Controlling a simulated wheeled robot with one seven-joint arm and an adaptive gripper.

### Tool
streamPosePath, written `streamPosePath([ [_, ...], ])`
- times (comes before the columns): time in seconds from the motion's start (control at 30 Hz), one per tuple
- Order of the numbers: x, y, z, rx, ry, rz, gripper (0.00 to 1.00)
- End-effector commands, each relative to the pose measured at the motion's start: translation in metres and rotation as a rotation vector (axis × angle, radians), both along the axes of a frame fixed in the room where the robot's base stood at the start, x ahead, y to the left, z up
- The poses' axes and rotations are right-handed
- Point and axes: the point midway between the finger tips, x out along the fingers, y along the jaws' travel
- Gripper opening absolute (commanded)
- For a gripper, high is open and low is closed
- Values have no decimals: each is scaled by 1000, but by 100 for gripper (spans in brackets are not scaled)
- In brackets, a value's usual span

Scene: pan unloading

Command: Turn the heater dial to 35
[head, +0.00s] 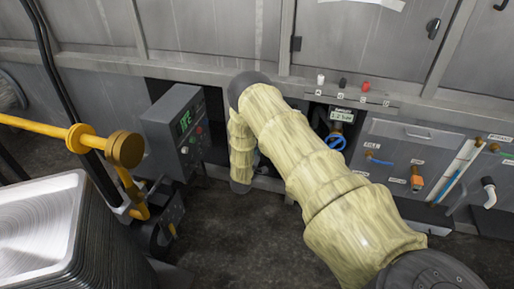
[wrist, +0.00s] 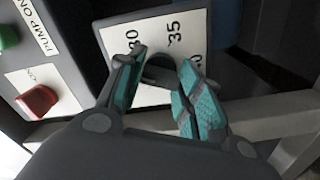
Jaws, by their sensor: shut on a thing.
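The heater dial (wrist: 160,68) is a dark knob on a white plate (wrist: 118,36) in the wrist view. The plate carries the number 35 at top centre, another number ending in 0 at the left, and a partly covered number at the right. My gripper (wrist: 161,90) has its teal-padded fingers on either side of the dial and is shut on it. The fingers cover much of the dial, and I cannot tell which number it points to. In the head view my arm hides the dial and the gripper.
A red button (wrist: 38,101) and a green button (wrist: 8,38) labelled PUMP ON sit left of the dial plate. The grey control box (head: 172,118) with a green display shows in the head view. A yellow pipe (head: 42,126) and a blue valve wheel (head: 335,141) stand to either side.

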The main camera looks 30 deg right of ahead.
Motion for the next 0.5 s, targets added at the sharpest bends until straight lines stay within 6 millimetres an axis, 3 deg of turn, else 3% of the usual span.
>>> streamPosePath([
  [0.5,0,0,0,319,-371,0,12],
])
